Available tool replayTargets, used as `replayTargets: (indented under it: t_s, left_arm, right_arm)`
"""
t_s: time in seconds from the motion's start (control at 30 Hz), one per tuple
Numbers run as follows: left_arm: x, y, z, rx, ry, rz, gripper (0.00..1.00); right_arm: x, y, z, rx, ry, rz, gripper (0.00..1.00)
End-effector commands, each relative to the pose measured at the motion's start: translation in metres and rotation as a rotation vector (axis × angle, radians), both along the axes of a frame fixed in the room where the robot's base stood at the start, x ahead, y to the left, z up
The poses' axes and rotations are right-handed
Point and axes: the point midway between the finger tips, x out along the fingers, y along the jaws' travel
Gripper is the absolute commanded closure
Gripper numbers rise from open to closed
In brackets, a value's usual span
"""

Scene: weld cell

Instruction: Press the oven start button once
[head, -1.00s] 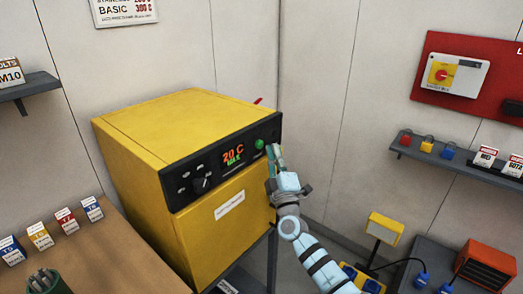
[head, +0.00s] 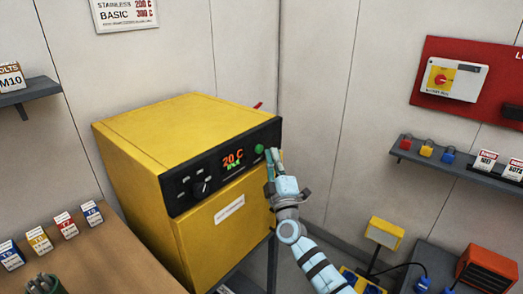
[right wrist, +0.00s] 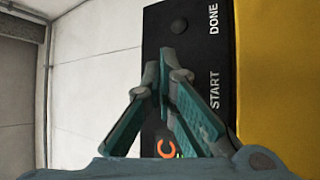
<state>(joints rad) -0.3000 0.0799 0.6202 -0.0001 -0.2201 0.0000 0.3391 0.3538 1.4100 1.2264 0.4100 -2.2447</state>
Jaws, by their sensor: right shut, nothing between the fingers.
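The yellow oven (head: 150,130) stands in the corner with a black control panel (head: 222,165) on its front. The green start button (head: 259,149) is near the panel's right end. The display (head: 233,158) reads 20 C, with green text below. My right gripper (head: 274,152) is shut and empty, at the panel's right end beside the button. I cannot tell whether it touches the panel. In the right wrist view, the fingers (right wrist: 166,70) lie over the panel, left of the START label (right wrist: 214,90), and hide the button. My left gripper is out of view.
A dark lamp or knob (right wrist: 183,20) sits by the DONE label. A bench (head: 110,260) with small labelled cards is at the left. A shelf (head: 465,166) and a red board (head: 500,90) are on the right wall. An orange box (head: 488,265) is at lower right.

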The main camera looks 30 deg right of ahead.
Motion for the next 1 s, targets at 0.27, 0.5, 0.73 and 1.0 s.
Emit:
replayTargets:
  t_s: [0.27, 0.5, 0.73, 1.0]
  left_arm:
    - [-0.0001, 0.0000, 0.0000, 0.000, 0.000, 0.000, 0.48]
    - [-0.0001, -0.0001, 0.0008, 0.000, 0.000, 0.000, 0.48]
    - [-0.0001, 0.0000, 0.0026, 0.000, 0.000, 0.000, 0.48]
    - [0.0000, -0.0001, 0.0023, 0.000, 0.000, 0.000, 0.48]
  right_arm:
    - [0.0000, 0.0001, 0.0000, 0.000, 0.000, 0.000, 1.00]
    - [0.0019, 0.0006, 0.0006, 0.001, 0.000, 0.000, 1.00]
    - [0.0080, 0.0027, 0.0003, 0.001, 0.000, 0.000, 1.00]
    - [0.0081, 0.0027, 0.0001, 0.000, 0.000, 0.000, 1.00]
